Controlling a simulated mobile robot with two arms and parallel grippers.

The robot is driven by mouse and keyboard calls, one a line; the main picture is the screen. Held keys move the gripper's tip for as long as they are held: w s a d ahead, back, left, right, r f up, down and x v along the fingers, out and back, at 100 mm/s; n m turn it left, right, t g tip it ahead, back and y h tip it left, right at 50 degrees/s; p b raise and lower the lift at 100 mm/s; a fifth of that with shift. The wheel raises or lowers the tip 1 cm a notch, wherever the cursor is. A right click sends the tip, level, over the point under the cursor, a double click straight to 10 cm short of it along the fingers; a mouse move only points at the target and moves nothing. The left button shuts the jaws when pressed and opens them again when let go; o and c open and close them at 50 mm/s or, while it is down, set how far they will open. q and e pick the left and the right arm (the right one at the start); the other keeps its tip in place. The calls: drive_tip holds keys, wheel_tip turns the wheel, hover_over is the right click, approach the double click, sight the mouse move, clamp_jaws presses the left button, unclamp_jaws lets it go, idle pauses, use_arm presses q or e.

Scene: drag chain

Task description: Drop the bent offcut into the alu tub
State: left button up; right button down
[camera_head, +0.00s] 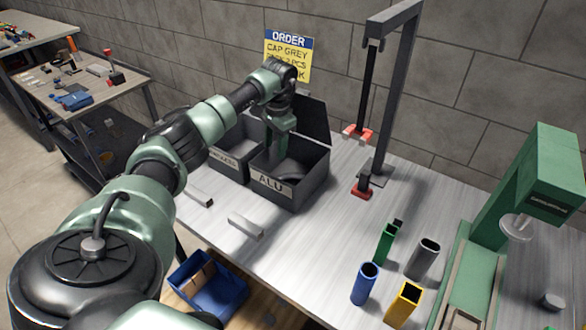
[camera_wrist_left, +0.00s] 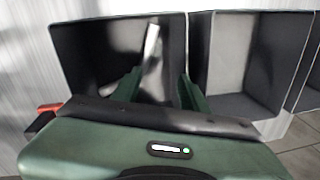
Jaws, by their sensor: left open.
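The alu tub (camera_head: 311,178) is a dark grey open box with an ALU label on its front, standing on the bench. My left gripper (camera_head: 279,150) points down into it, and its fingertips are below the rim. In the left wrist view the left gripper (camera_wrist_left: 158,80) has its two green fingers apart. A pale, shiny strip (camera_wrist_left: 152,48), seemingly the bent offcut, shows beyond and between the fingers inside the alu tub (camera_wrist_left: 80,60). I cannot tell whether it touches a finger; its lower end is unclear. My right gripper is not in view.
A second grey tub (camera_head: 231,160) stands left of the alu tub. Two pale bars (camera_head: 245,225) (camera_head: 199,197) lie in front. A dark stand (camera_head: 392,100) with red parts rises at the right. Coloured tubes (camera_head: 366,284) and a green machine (camera_head: 535,185) stand further right.

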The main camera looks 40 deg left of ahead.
use_arm(q)
wheel_tip(320, 180, up, 7)
drive_tip(key=b, duration=0.1)
drive_tip(key=shift+d+r, duration=0.15)
drive_tip(key=shift+d, duration=0.3)
drive_tip(key=shift+s, duration=0.1)
